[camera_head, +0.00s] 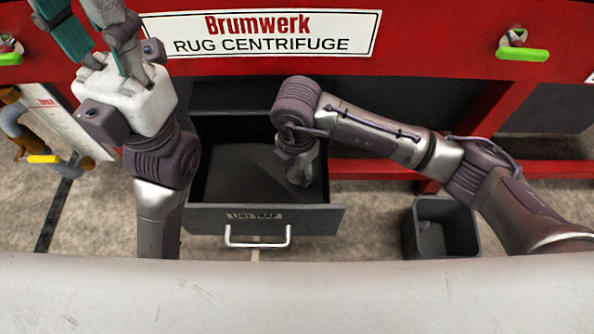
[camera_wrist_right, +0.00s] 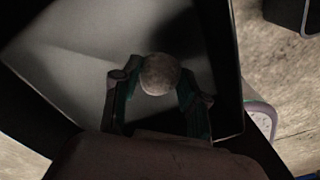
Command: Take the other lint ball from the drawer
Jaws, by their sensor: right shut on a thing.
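The open lint trap drawer (camera_head: 317,221) is pulled out below the rug centrifuge. My right gripper (camera_wrist_right: 157,88) points down into the drawer and is shut on a round grey-brown lint ball (camera_wrist_right: 160,72), with a green finger on either side of it. In the head view my right wrist hides the ball and fingertips. The drawer floor (camera_wrist_right: 70,68) shows around the ball in the right wrist view; whether the ball touches it I cannot tell. My left gripper (camera_head: 88,25) is raised at the upper left, away from the drawer, its fingers apart and empty.
A dark grey bin (camera_head: 408,235) stands on the floor right of the drawer, with a pale grey lump (camera_head: 431,240) inside. The red centrifuge body (camera_head: 440,40) rises behind. A white board and pipes (camera_head: 15,120) are at the left.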

